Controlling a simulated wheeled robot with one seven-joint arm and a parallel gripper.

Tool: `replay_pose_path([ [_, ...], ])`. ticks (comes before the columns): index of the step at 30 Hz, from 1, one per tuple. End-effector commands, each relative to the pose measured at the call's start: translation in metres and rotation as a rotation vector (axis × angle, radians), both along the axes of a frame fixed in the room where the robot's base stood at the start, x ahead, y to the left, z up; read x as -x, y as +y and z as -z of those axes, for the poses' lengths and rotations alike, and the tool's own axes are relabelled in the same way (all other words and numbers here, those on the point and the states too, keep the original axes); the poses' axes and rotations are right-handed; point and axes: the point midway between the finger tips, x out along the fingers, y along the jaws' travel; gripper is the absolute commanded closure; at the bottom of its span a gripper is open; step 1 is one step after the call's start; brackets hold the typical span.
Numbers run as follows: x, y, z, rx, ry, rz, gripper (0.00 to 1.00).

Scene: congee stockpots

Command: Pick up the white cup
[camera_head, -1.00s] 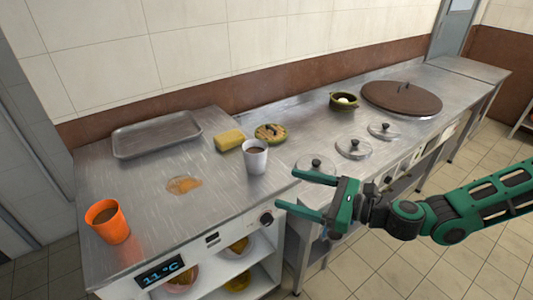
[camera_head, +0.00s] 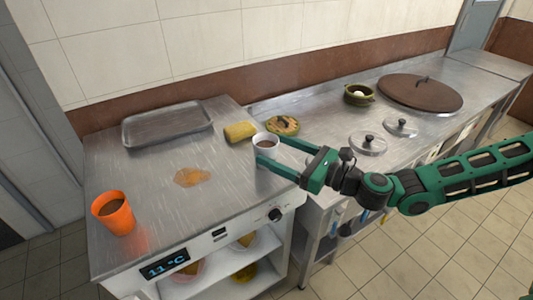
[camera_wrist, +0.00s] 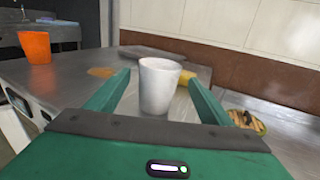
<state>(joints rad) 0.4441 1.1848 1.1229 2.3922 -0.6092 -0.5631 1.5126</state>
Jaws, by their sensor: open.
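In the head view the near finger hides the cup's lower part.
An orange cup (camera_head: 113,213) stands at the left, near a brown spill (camera_head: 191,177). A yellow sponge (camera_head: 240,132) and a round green-rimmed item (camera_head: 283,126) lie behind the white cup. A metal tray (camera_head: 168,126) is at the back. Lids (camera_head: 368,145) lie right.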

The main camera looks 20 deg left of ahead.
Motion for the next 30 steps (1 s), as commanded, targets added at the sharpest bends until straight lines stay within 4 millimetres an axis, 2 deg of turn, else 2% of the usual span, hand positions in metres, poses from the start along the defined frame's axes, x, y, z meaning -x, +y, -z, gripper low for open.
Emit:
replay_pose_path([
  [3,-0.004,0.014,0.0,-0.001,-0.001,0.0,0.25],
  [6,-0.006,0.019,0.0,0.0,0.0,0.0,0.25],
  [13,-0.006,0.02,0.0,0.0,0.0,0.0,0.25],
  [14,-0.006,0.02,0.0,0.0,0.0,0.0,0.3],
  [19,-0.006,0.02,0.0,0.0,-0.001,0.001,0.71],
  [20,-0.006,0.02,0.0,0.0,-0.001,0.001,0.75],
  [30,-0.006,0.02,-0.002,-0.001,-0.001,0.001,0.75],
])
